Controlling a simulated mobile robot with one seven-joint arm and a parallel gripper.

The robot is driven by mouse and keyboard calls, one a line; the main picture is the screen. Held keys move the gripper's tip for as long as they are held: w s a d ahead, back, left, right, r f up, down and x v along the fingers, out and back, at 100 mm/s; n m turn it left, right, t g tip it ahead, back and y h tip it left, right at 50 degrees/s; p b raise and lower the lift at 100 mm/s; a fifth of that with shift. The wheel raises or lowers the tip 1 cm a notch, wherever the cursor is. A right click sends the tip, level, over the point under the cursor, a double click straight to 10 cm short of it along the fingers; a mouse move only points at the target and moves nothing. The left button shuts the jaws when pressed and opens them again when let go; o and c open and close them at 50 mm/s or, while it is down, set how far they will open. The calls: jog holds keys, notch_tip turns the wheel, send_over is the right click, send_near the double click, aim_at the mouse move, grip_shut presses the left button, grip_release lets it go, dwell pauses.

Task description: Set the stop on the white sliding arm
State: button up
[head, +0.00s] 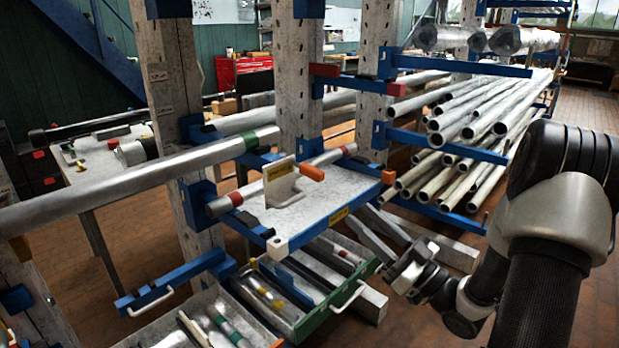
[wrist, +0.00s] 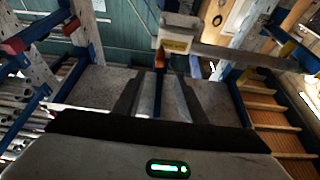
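A blue arm with a white end block (head: 277,247) lies along the shelf's front; I cannot tell which part is the white sliding arm. My gripper (head: 400,272) is right of the shelf and apart from it. In the wrist view its dark fingers (wrist: 158,98) are spread and empty, below the labelled pale block (wrist: 177,38).
A long grey pipe (head: 130,182) crosses at left. Stacked pipes (head: 465,140) lie on blue rack arms at right. Below the shelf is an open green drawer (head: 290,310) with a white handle. Perforated uprights (head: 300,90) stand behind. Floor near my gripper holds loose beams (head: 440,250).

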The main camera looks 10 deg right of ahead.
aim_at(312, 168)
jog(key=x, duration=1.7)
grip_shut()
